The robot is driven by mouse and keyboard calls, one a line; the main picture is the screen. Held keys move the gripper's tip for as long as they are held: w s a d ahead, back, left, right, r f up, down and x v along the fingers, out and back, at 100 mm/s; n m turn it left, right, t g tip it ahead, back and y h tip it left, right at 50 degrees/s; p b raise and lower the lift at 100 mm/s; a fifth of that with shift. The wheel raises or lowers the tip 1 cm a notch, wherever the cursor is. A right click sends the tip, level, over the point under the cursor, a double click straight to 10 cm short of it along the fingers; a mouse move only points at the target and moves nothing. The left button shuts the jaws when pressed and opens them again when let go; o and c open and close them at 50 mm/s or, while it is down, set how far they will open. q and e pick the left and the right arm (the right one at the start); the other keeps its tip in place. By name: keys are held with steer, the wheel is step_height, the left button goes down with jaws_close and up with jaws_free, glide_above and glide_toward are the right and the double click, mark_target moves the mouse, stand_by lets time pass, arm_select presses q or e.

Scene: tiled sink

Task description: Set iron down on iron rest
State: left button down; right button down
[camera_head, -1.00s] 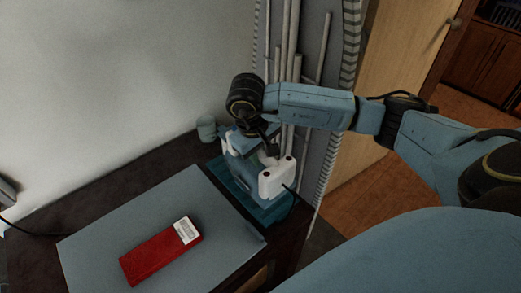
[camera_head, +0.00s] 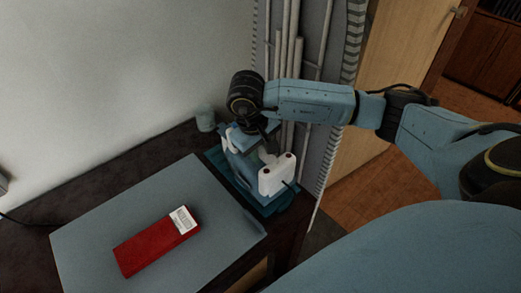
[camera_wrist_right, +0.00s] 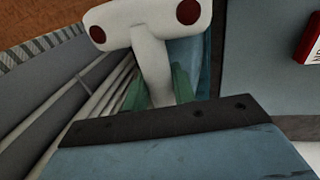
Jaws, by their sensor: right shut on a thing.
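The iron (camera_head: 276,175) is white and blue, at the far right corner of the dark counter in the head view. Its white handle (camera_wrist_right: 150,50) with two dark red spots fills the top of the right wrist view. My right gripper (camera_head: 252,143) comes down from above and is shut on the iron; its greenish fingers (camera_wrist_right: 160,88) lie on both sides of the white handle. The teal iron rest (camera_head: 283,203) lies beneath the iron and shows around it. I cannot tell whether the iron's underside touches the rest. My left gripper is not in view.
A grey-blue mat (camera_head: 95,225) covers much of the counter, with a red box (camera_head: 155,245) with a white label on it. A small cup (camera_head: 205,121) stands behind the rest by the wall. White vertical pipes (camera_head: 290,60) rise close behind my right gripper.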

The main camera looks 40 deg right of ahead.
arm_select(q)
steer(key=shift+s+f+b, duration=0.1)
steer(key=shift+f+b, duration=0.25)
arm_select(e)
steer(key=shift+f, duration=0.25)
steer(key=c, duration=1.1)
jaws_free()
steer(key=shift+s+f, duration=0.1)
steer(key=shift+f, duration=0.15)
steer(key=shift+a+r, duration=0.1)
steer(key=shift+r, duration=0.5)
steer(key=r, duration=0.4)
steer(key=shift+a+r+p, duration=0.1)
steer(key=shift+a+p, duration=0.3)
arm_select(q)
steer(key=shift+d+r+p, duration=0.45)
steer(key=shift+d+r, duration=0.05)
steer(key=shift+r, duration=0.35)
arm_select(e)
steer(key=r, duration=0.2)
steer(key=a+r, duration=0.1)
steer(key=r, duration=0.5)
steer(key=shift+s+a, duration=0.1)
steer(key=shift+a, duration=0.2)
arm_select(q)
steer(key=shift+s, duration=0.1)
